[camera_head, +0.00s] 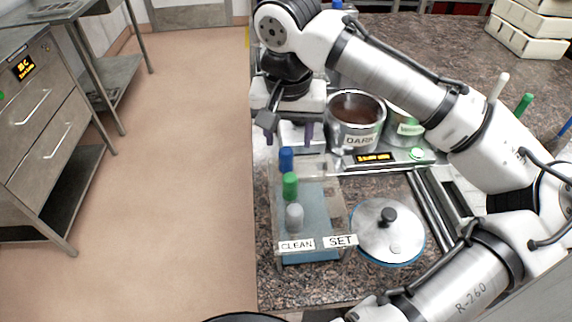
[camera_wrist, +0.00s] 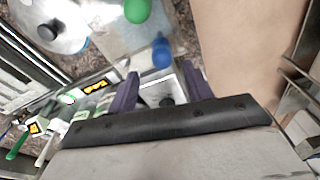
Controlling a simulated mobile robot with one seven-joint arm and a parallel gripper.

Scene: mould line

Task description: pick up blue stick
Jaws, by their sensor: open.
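The blue stick (camera_head: 286,158) stands upright at the far end of a clear holder (camera_head: 334,213) with CLEAN and SET labels. A green stick (camera_head: 290,184) and a grey-white stick (camera_head: 294,215) stand in line in front of it. My gripper (camera_head: 288,134) is open and empty, just beyond and above the blue stick. In the wrist view, the blue stick's round top (camera_wrist: 161,54) lies ahead of the gap between my two purple fingertips (camera_wrist: 162,80), apart from them. The green stick (camera_wrist: 137,10) is farther off at the top edge.
A pot of dark chocolate (camera_head: 356,112) marked DARK and a second pot (camera_head: 405,122) stand right of my gripper. A lid with a black knob (camera_head: 388,216) lies right of the holder. White trays (camera_head: 526,30) are stacked at the back right. Open floor lies left of the counter.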

